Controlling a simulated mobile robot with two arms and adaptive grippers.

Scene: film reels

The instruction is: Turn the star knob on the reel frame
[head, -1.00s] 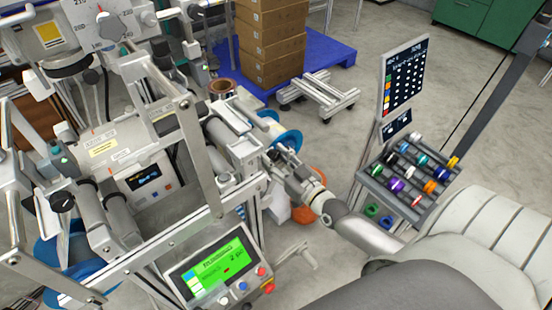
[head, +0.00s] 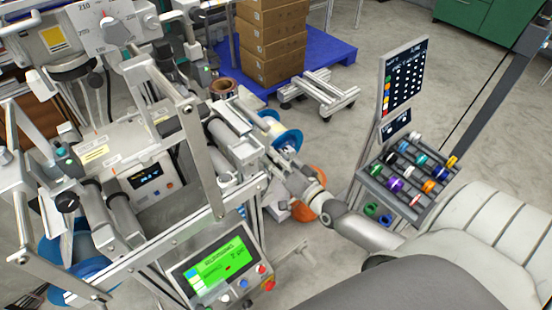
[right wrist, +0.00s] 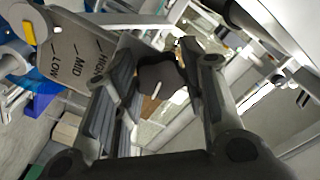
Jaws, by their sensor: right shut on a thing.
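A dark grey lobed knob (right wrist: 160,80) with a white pointer line shows in the right wrist view. It sits between the two fingers of my right gripper (right wrist: 168,62), which is shut on it. A pale plate (right wrist: 82,52) marked LOW, MID and HIGH lies beside it. In the head view my right gripper (head: 275,164) reaches the right side of the reel frame (head: 215,210), by a blue-flanged reel (head: 286,138). The held knob is hidden there by the gripper and frame. My left gripper is not in view.
A panel with a green screen (head: 218,262) stands at the frame's front. A rack of coloured spools (head: 408,178) stands to the right. Boxes (head: 272,42) stand on a blue pallet behind.

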